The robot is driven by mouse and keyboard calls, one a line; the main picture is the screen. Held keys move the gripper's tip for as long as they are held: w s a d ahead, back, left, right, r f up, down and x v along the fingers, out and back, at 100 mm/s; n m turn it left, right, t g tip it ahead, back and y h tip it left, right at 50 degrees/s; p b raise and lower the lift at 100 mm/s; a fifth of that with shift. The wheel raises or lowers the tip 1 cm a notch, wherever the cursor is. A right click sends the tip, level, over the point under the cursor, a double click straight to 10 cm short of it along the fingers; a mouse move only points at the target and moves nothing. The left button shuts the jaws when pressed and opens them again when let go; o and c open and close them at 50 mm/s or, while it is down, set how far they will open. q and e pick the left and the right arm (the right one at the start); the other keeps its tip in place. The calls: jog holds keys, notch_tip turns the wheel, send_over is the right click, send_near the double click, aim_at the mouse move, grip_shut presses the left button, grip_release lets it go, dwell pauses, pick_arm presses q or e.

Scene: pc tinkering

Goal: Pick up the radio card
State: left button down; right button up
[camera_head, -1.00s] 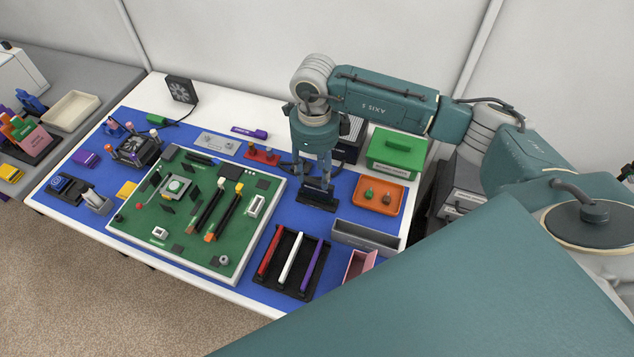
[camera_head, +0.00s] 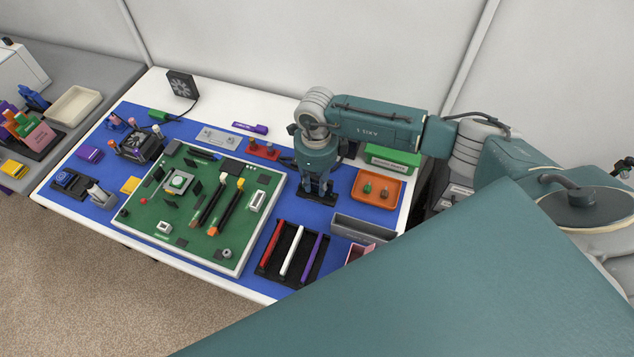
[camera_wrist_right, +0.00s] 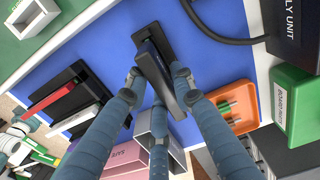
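A dark upright card, which looks like the radio card (camera_wrist_right: 160,72), stands in a black slotted base (camera_wrist_right: 147,36) in the right wrist view. My right gripper (camera_wrist_right: 158,80) is lowered around it, with its blue-grey fingers on both sides of the card. The fingers are spread; I cannot tell whether they touch it. In the head view the right gripper (camera_head: 318,196) points down at the base, right of the green motherboard (camera_head: 165,213), and hides most of the card. My left gripper is not in view.
An orange tray (camera_head: 359,195) and a green box (camera_head: 390,158) stand to the right. A grey bin (camera_head: 362,230) and a black rack (camera_head: 270,262) with red, white and purple sticks lie nearer the front edge. A red piece (camera_head: 263,150) is left of the gripper.

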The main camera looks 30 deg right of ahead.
grip_shut()
jog(key=shift+r, duration=0.1)
